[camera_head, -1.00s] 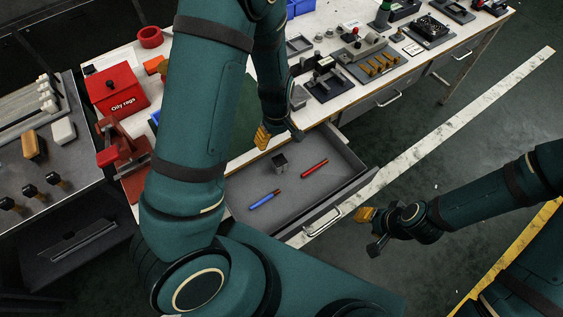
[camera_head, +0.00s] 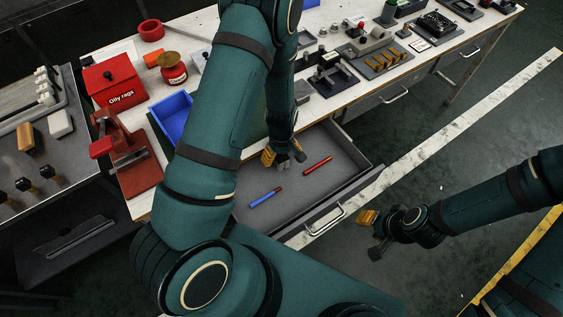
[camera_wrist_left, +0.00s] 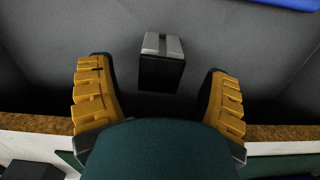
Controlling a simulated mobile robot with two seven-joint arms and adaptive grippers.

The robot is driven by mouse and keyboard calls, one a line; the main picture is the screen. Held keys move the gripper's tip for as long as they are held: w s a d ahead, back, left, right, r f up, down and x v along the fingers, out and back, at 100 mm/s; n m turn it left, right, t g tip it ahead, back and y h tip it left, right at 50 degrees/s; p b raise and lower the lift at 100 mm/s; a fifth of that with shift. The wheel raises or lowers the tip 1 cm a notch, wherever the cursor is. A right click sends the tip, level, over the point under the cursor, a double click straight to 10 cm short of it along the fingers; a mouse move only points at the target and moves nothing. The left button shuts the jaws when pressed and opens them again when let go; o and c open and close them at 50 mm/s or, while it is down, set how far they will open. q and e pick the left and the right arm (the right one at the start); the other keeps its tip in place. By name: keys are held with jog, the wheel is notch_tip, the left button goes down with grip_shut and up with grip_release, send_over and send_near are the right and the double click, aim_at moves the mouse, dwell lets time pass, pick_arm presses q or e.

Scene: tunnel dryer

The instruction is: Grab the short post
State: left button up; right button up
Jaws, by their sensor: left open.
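The short post (camera_wrist_left: 160,72), a small dark block with a grey top, stands in the open drawer (camera_head: 325,185). In the left wrist view it is upright between and just beyond the tips of my left gripper, with a gap on each side. My left gripper (camera_head: 283,156) is open and empty, reaching down into the drawer. In the head view the gripper and arm hide the post. My right gripper (camera_head: 371,233) looks open and empty, out over the floor to the right of the drawer.
A blue pen (camera_head: 266,197) and a red pen (camera_head: 318,166) lie in the drawer near the gripper. The drawer walls surround it. On the bench are a blue bin (camera_head: 170,112), a red oily rags box (camera_head: 112,80) and several fixtures. The floor at right is clear.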

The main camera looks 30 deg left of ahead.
pick_arm(q)
jog(key=shift+f, duration=0.6)
jog(key=shift+r, duration=0.1)
jog(key=c, duration=1.3)
jog(key=shift+r, duration=0.1)
